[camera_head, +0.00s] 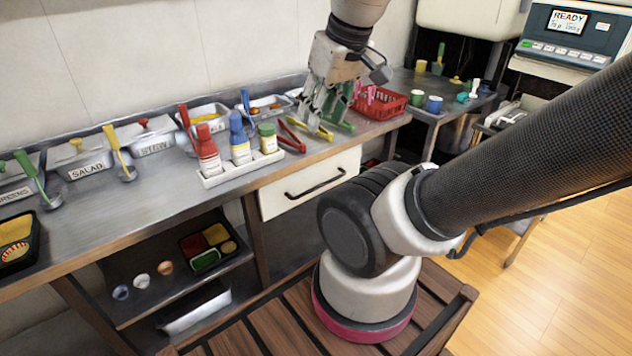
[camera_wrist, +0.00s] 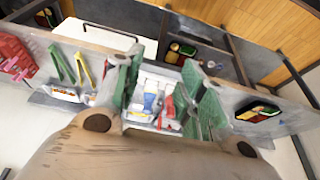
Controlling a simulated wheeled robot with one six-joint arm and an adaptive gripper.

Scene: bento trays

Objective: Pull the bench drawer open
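The bench drawer (camera_head: 310,182) has a white front under the worktop and looks shut. Its black bar handle (camera_head: 315,184) runs across the front. My gripper (camera_head: 325,112) is above the worktop, higher than the drawer and behind its front, and does not touch the handle. In the wrist view, my gripper (camera_wrist: 163,62) has its two green fingers apart with nothing held between them. The white drawer front (camera_wrist: 85,35) also shows there at the upper left.
A white caddy (camera_head: 240,168) with red, blue and green containers stands on the worktop left of the drawer. Coloured tongs (camera_head: 291,137) lie close to my gripper. A red basket (camera_head: 380,103) is to the right. Below is a shelf (camera_head: 185,285) with a bento tray.

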